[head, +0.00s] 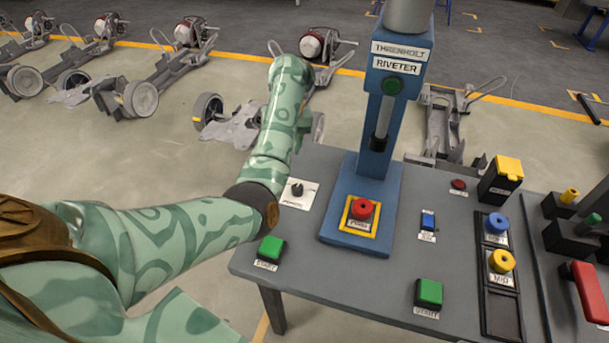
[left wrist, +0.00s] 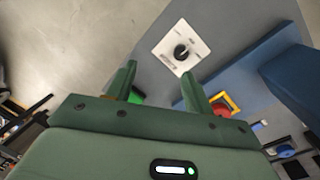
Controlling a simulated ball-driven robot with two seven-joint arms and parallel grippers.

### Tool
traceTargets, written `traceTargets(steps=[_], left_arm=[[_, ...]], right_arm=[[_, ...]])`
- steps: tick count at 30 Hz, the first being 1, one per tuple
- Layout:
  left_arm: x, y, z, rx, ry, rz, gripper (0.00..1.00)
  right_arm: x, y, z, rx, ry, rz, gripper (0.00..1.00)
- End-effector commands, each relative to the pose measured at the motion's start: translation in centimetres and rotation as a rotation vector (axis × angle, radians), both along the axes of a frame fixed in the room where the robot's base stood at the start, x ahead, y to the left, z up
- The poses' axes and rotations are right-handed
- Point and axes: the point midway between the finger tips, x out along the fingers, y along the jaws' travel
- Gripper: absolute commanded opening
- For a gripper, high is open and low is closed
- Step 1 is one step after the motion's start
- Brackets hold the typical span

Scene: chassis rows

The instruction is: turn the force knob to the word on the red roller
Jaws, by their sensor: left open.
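The force knob (head: 297,189) is a small black knob on a white plate at the left of the bench, beside the blue riveter. It also shows in the left wrist view (left wrist: 182,52), where the plate's small words are too blurred to read and the pointer direction is unclear. My left gripper (left wrist: 160,80) is open and empty, its two green fingers apart, with the knob beyond the fingertips and not between them. In the head view my left arm passes left of the knob and the gripper cannot be made out. I cannot pick out a red roller. My right gripper is out of view.
The riveter (head: 372,120) stands right of the knob, with a red button (head: 361,208) on its base. Green buttons (head: 270,249) (head: 429,292) sit near the front edge. A dark rack (head: 502,310) holds blue and yellow knobs. A red block (head: 590,292) lies far right.

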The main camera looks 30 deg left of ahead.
Motion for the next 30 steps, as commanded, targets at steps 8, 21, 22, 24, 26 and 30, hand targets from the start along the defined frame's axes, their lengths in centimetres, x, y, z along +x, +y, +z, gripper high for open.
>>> traceTargets(steps=[8, 21, 22, 24, 26, 30], left_arm=[[1.3, -2.9, -1.1, -0.143, -0.054, 0.012, 0.52], [1.2, -2.8, -12.1, -0.138, -0.05, 0.013, 0.52], [1.2, -2.8, -12.6, -0.137, -0.05, 0.012, 0.52], [1.2, -2.8, -13.5, -0.138, -0.051, 0.013, 0.52], [1.2, -2.7, -14.1, -0.136, -0.051, 0.013, 0.52], [1.2, -2.8, -14.7, -0.137, -0.054, 0.013, 0.52]], right_arm=[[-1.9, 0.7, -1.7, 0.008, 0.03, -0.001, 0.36], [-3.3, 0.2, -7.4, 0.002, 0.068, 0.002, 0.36], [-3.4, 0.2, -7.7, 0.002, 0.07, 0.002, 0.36], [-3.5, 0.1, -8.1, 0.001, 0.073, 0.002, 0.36], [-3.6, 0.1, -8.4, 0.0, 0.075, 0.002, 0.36], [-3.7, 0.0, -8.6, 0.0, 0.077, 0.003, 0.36]])
